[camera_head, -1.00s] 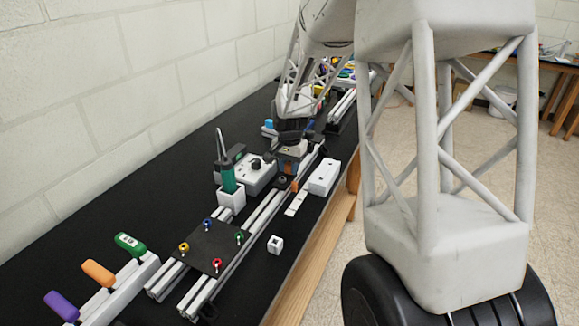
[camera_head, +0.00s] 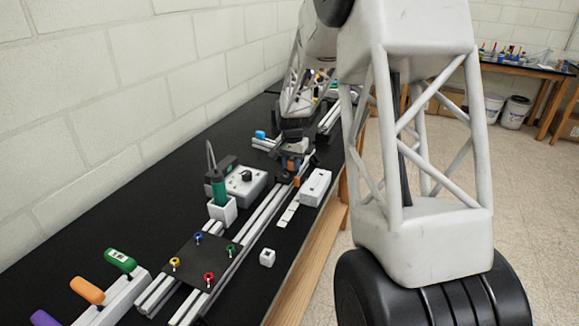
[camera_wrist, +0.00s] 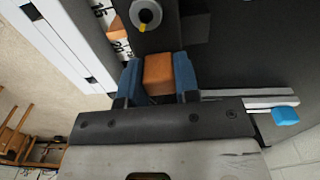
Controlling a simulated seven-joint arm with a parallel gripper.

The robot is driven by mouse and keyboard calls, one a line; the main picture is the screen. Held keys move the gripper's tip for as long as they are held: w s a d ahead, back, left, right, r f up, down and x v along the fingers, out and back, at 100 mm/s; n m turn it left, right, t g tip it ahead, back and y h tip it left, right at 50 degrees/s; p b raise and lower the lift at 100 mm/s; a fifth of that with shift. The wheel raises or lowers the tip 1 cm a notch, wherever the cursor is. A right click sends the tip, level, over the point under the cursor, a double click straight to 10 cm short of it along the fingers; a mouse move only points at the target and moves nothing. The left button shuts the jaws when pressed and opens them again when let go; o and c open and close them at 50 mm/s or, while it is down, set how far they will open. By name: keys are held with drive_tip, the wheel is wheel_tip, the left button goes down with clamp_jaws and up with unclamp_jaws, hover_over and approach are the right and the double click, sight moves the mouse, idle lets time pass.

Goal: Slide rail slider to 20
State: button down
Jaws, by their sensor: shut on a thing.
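My gripper (camera_wrist: 158,80) has blue fingers shut on the orange block (camera_wrist: 158,72) of the rail slider. The slider's dark plate (camera_wrist: 170,30) carries a round grey knob with a yellow mark (camera_wrist: 145,14). A white number scale (camera_wrist: 116,44) runs beside the plate; an orange pointer (camera_wrist: 119,33) lies over it, and the digits near it are too small to read surely. In the head view my gripper (camera_head: 292,163) is at the slider, toward the far part of the aluminium rail (camera_head: 256,220). The white scale strip (camera_head: 288,214) lies to the rail's right.
A white box (camera_head: 315,187) and a small white cube (camera_head: 267,258) stand right of the rail. A green-handled tool in a white holder (camera_head: 222,210) and a white box with a black knob (camera_head: 245,183) stand left. A black plate with coloured knobs (camera_head: 200,262) spans the rails nearer.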

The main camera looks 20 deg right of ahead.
drive_tip(key=c, duration=0.8)
unclamp_jaws()
drive_tip(key=shift+c, duration=0.2)
drive_tip(key=shift+r, duration=0.15)
drive_tip(key=shift+r, duration=3.75)
